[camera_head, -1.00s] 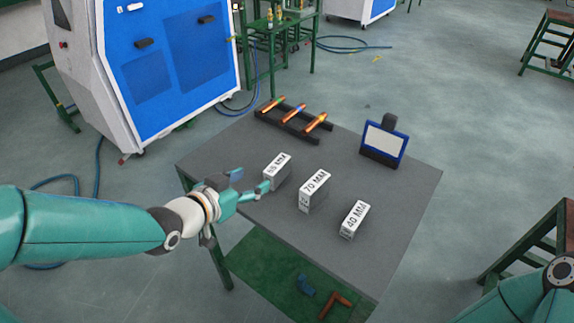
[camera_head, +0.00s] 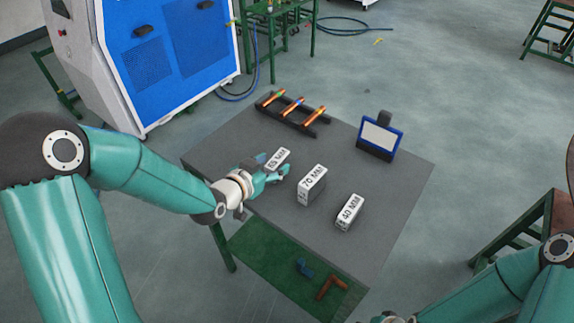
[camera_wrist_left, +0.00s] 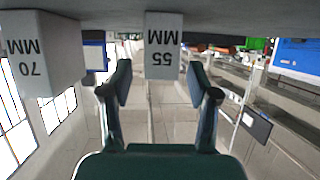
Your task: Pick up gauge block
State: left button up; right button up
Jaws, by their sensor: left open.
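The grey gauge block with the white 55 MM label (camera_head: 278,159) stands on the grey table, leftmost of three blocks. In the left wrist view, which is upside down, the 55 MM block (camera_wrist_left: 164,45) is ahead, in line with the gap between my fingers. My left gripper (camera_head: 276,174) is open at this block, its fingers low by the table and partly hiding it. In the left wrist view my open left fingers (camera_wrist_left: 160,82) are empty. The 70 MM block (camera_head: 312,185) and the 40 MM block (camera_head: 348,212) stand to the right. My right gripper is out of view.
A black rack with copper-coloured rods (camera_head: 292,112) lies at the table's back, and a blue-framed screen (camera_head: 380,137) stands at back right. The lower green shelf (camera_head: 265,250) holds a blue piece and an orange-brown angle piece. The table's right side (camera_head: 395,185) is clear.

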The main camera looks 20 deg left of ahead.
pick_arm(q)
jog(key=shift+w+d+f, duration=0.15)
jog(key=shift+w+f, duration=0.05)
jog(key=shift+w, duration=0.25)
grip_shut()
jog(key=shift+r, duration=0.1)
